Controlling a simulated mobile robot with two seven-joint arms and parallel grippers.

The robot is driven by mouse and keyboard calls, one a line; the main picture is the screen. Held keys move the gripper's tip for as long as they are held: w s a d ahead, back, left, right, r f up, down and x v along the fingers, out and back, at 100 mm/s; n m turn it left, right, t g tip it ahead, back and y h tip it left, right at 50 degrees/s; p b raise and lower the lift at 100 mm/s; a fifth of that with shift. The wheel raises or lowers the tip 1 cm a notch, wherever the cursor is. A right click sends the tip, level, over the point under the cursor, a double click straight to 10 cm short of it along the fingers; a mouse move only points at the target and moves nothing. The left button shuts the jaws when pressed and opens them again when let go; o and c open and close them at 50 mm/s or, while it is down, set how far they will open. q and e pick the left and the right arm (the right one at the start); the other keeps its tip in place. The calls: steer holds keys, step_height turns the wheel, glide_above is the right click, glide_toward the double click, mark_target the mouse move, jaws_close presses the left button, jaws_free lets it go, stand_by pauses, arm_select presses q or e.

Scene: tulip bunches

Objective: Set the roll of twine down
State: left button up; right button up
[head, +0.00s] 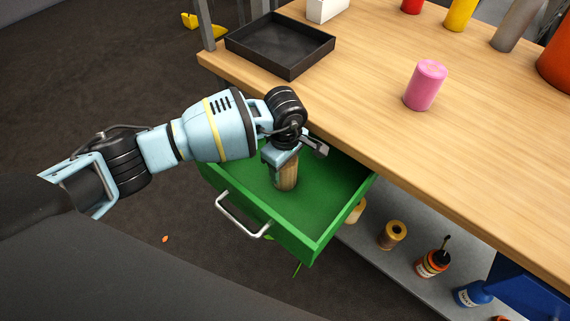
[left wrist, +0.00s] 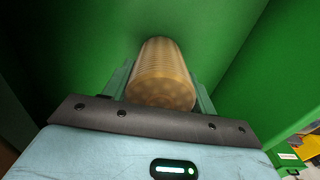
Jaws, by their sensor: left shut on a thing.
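The roll of twine (head: 286,176) is a tan, ribbed cylinder, upright inside the open green drawer (head: 330,225). My left gripper (head: 284,160) reaches down into the drawer from above and is shut on the roll. In the left wrist view the roll (left wrist: 162,72) lies between the two fingers of the gripper (left wrist: 162,85), with the green drawer walls (left wrist: 240,40) around it. Whether the roll's lower end touches the drawer floor I cannot tell. My right gripper is not in view.
A black tray (head: 280,45) and a pink cylinder (head: 425,85) stand on the wooden bench top (head: 380,60). A lower shelf (head: 365,240) holds a spool (head: 392,235) and several bottles. The drawer floor around the roll looks empty. The drawer's silver handle (head: 240,218) faces front.

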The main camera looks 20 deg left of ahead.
arm_select(q)
steer(key=o, duration=0.6)
steer(key=shift+f, duration=0.15)
steer(key=o, duration=0.5)
steer(key=shift+c, duration=0.2)
step_height(320, 180, up, 12)
steer(key=shift+r+p, duration=0.25)
steer(key=shift+p, duration=0.15)
